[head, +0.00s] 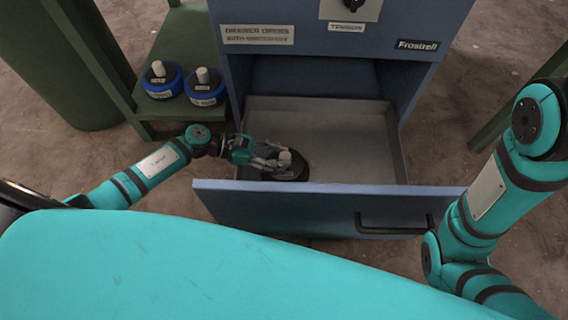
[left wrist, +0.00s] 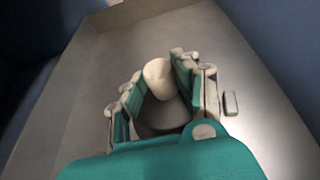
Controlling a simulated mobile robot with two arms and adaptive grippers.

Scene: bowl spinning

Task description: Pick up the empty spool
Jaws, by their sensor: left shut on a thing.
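The empty spool (head: 287,172) is dark with a pale upright post. It stands in the open drawer (head: 340,130), near the drawer's front left. My left gripper (head: 272,162) reaches into the drawer from the left and is shut on the spool's pale post. In the left wrist view the post (left wrist: 158,77) shows between the two fingers, with the spool's dark base below it, partly hidden by the gripper. I cannot tell whether the spool is clear of the drawer floor. My right arm shows at the right, but its gripper is out of view.
Two blue spools with pale posts, one (head: 163,80) beside the other (head: 205,87), stand on a green shelf (head: 180,107) left of the blue cabinet (head: 300,35). The drawer front (head: 300,205) rises between my body and the spool.

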